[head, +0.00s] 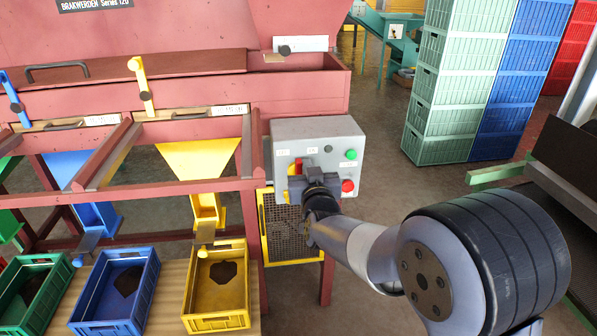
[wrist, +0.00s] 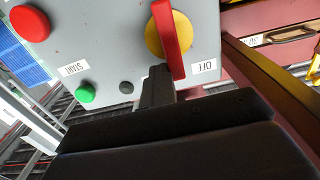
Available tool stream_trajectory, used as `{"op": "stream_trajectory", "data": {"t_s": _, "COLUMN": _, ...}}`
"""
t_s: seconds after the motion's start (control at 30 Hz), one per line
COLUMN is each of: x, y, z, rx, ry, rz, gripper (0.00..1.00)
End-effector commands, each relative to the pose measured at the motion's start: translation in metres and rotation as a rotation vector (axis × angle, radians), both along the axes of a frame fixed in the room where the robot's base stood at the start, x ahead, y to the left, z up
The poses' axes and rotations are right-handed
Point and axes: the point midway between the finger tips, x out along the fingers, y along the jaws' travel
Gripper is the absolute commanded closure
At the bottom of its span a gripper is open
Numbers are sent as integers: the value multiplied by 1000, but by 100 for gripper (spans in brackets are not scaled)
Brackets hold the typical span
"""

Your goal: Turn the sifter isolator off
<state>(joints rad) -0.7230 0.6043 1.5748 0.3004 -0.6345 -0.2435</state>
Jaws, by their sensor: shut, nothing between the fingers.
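The sifter isolator is a red bar handle (wrist: 172,42) on a yellow disc (wrist: 154,38), mounted on a grey control box (head: 318,131). In the wrist view the bar stands nearly upright, slightly tilted. Its lower end lies between the OFF label (wrist: 203,66) on the right and the START label (wrist: 73,69) farther left. My gripper (wrist: 157,88) is shut and empty, its tip beside the bar's lower end. I cannot tell whether they touch. In the head view my gripper (head: 313,178) covers part of the isolator; some red handle (head: 298,166) shows at its left.
A green button (head: 351,154) and a red button (head: 347,186) sit on the box's right side. A small dark knob (wrist: 126,87) is near the green button. The red sifter frame (head: 254,150) stands left. Stacked green crates (head: 455,80) stand behind, right, with clear floor before them.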

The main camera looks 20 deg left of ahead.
Motion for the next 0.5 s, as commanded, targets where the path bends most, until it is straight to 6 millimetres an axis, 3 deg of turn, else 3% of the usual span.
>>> {"op": "stream_trajectory", "data": {"t_s": 0.27, "x": -10, "y": 15, "z": -5, "rx": -9, "ry": 10, "rz": 9, "gripper": 100}}
{"op": "stream_trajectory", "data": {"t_s": 0.5, "x": -10, "y": 14, "z": -8, "rx": -13, "ry": 14, "rz": 8, "gripper": 100}}
